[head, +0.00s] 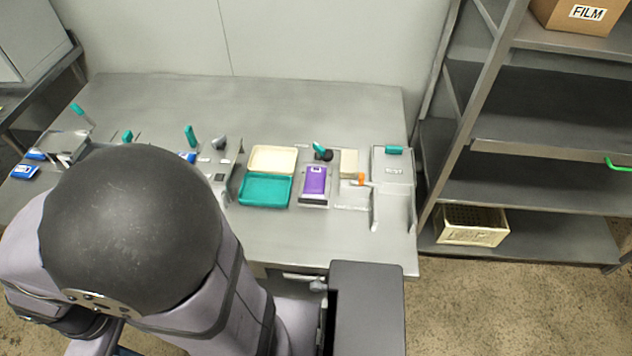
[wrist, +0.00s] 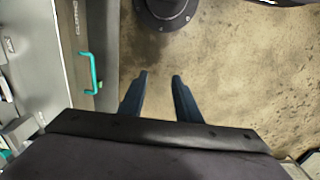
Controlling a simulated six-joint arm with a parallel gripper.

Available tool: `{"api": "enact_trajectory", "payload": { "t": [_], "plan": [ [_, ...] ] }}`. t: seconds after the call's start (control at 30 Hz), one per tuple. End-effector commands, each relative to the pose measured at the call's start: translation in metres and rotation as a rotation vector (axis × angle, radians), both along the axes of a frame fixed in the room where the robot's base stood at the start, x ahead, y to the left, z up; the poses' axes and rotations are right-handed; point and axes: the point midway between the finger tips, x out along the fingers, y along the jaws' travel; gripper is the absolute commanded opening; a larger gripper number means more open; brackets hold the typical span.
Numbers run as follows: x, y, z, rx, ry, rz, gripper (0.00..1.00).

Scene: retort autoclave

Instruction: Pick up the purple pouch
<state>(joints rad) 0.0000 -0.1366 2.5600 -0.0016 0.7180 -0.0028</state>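The purple pouch (head: 315,180) lies flat on a small grey plate (head: 314,200) on the steel table, right of the teal tray. My gripper (wrist: 158,75) shows in the wrist view with its two dark fingers apart and nothing between them. It points down over bare floor, away from the pouch. The pouch is not seen in the wrist view. In the head view my arm covers the lower left, and my fingers cannot be made out there.
A teal tray (head: 265,190) and a cream tray (head: 272,158) sit left of the pouch. A teal-handled fixture (head: 320,149) stands just behind it. A grey bracket (head: 392,172) is to the right. Blue packs (head: 24,172) lie far left. The table's back strip is clear.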

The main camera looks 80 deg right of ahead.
Motion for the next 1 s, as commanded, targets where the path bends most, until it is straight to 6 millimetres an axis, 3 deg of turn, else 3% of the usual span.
{"api": "enact_trajectory", "payload": {
  "t": [0.13,0.3,0.73,0.87,1.0],
  "plan": [
    [0.000,0.000,0.000,0.000,0.000,0.000,0.33],
    [0.000,0.000,0.000,0.000,0.000,0.000,0.69],
    [0.006,-0.009,-0.004,0.001,-0.013,-0.041,0.69],
    [0.018,-0.032,-0.010,0.003,-0.041,-0.132,0.69],
    [0.033,-0.077,-0.017,-0.002,-0.091,-0.287,0.69]
  ]
}}
